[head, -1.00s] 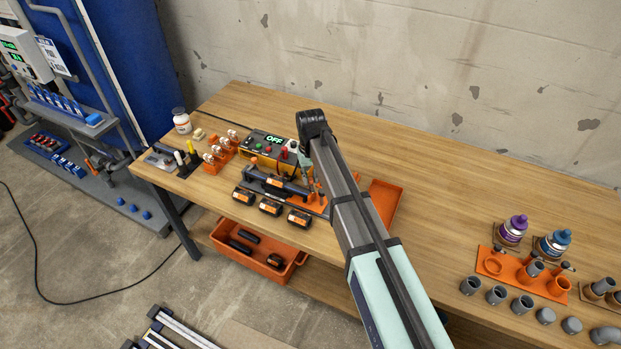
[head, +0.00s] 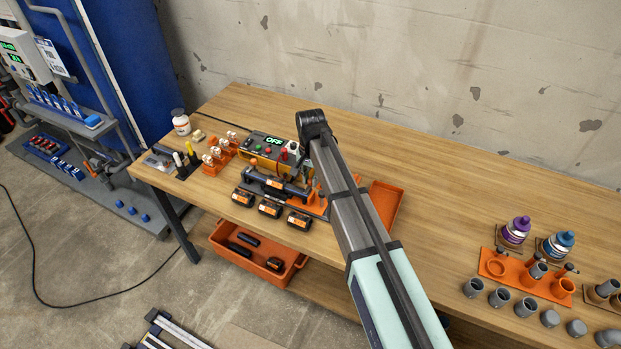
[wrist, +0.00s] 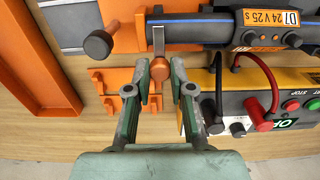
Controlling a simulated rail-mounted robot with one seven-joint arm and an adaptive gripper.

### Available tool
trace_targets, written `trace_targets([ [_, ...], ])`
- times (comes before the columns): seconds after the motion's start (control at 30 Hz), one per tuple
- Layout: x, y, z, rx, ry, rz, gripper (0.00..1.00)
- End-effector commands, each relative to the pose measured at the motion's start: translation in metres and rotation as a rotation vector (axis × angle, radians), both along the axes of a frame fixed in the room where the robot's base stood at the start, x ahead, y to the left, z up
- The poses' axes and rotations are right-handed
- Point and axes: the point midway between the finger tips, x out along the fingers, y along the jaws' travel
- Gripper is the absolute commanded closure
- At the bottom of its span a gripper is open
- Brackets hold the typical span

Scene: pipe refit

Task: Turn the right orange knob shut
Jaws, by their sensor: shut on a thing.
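In the wrist view, an orange knob (wrist: 158,72) sits at the end of a grey lever (wrist: 158,42), beside a dark pipe (wrist: 205,32). My gripper (wrist: 159,72) has its two green fingers on either side of the knob and is shut on it. Only this orange knob shows clearly in the wrist view. In the head view, my arm hides the gripper and most of the knob area on the orange fixture.
A dark round handle (wrist: 98,43) lies left in the wrist view. Orange trays (head: 385,205) and several labelled black blocks (head: 270,208) are nearby.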

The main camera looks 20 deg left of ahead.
Motion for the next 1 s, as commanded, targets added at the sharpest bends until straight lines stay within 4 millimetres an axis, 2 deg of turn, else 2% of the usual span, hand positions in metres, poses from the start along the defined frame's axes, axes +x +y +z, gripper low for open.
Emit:
trace_targets([
  [0.5, -0.0008, -0.0003, -0.0008, -0.001, 0.002, -0.021, 1.00],
  [0.53, -0.0008, -0.0003, -0.0008, -0.001, 0.002, -0.021, 0.71],
  [0.6, -0.0007, -0.0003, -0.0007, -0.001, 0.002, -0.021, 0.53],
  [1.0, 0.0000, 0.0001, 0.0049, 0.000, 0.000, -0.020, 0.53],
])
